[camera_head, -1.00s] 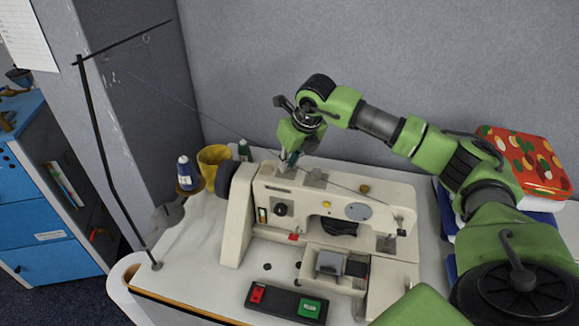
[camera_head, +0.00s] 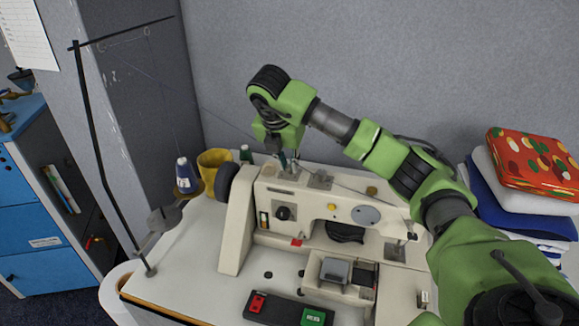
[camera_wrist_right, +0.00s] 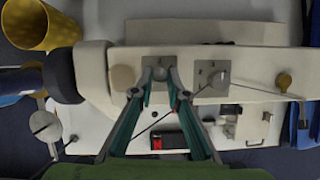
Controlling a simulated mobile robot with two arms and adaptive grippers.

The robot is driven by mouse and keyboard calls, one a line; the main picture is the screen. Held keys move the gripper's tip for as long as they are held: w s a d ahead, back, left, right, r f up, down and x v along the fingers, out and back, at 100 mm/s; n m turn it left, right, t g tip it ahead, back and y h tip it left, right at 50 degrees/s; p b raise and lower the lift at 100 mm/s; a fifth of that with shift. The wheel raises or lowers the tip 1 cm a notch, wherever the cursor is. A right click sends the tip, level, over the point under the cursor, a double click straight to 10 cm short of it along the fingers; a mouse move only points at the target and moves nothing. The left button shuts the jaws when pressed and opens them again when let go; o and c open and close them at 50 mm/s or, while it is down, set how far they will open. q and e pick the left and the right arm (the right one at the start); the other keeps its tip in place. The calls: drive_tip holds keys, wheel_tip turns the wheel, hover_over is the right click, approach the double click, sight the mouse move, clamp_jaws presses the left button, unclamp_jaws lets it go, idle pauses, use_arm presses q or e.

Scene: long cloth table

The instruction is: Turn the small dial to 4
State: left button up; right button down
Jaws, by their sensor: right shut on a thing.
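A cream sewing machine (camera_head: 247,232) stands on the white table (camera_head: 195,250). My right gripper (camera_head: 287,163) reaches down from above to the left part of its top. In the right wrist view its teal fingers (camera_wrist_right: 158,74) are shut on the small dial (camera_wrist_right: 159,73), which sits on a square metal plate. The fingertips hide most of this dial, and I cannot read its setting. A larger grey dial (camera_wrist_right: 215,79) on its own plate is just to the right; it also shows in the head view (camera_head: 318,180). My left gripper is not in view.
A thread stand (camera_head: 92,150), a blue spool (camera_head: 184,174) and a yellow cup (camera_head: 213,166) are at the left. A switch box with a red button (camera_head: 257,303) and a green one is in front. Folded cloths (camera_head: 535,165) are stacked at the right.

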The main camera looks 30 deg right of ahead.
drive_tip(key=shift+w+m+g, duration=0.1)
drive_tip(key=shift+m+g, duration=0.2)
drive_tip(key=shift+m, duration=0.7)
drive_tip(key=shift+w+a+r+m+g+h, duration=0.15)
drive_tip(key=shift+m+g+h, duration=0.15)
drive_tip(key=shift+m, duration=0.6)
drive_tip(key=shift+w+m+g+p, duration=0.1)
drive_tip(key=shift+m+g+p, duration=0.85)
drive_tip(key=shift+m, duration=1.05)
drive_tip(key=c, duration=2)
unclamp_jaws()
